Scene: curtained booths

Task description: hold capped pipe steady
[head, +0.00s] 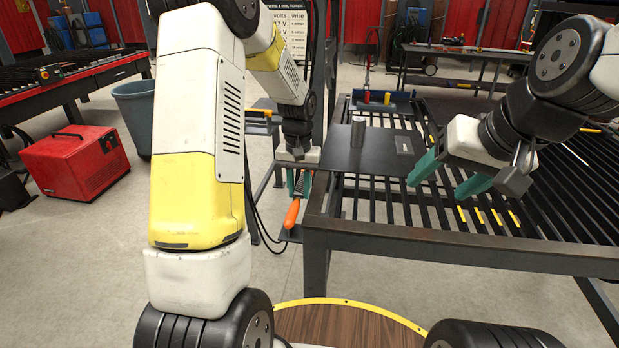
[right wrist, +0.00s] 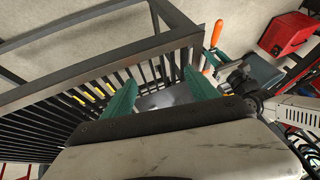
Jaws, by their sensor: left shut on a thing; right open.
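A short grey metal pipe (head: 358,131) stands upright on a dark plate (head: 372,158) that lies on the slatted table. Whether its top has a cap is too small to tell. My left gripper (head: 299,184) is shut on an orange-handled tool (head: 292,213), which hangs handle-down at the left of the table. The tool also shows in the right wrist view (right wrist: 213,56). My right gripper (head: 440,182) is open and empty above the slats, to the right of the pipe and apart from it. Its spread green fingers show in the right wrist view (right wrist: 163,90).
The slatted table (head: 455,242) has a raised dark front rail. Several yellow-marked pieces (head: 480,215) lie at the slats below my right gripper. A blue tray (head: 385,103) with red and yellow items sits behind the plate. A red box (head: 75,160) and grey bin (head: 132,112) stand left.

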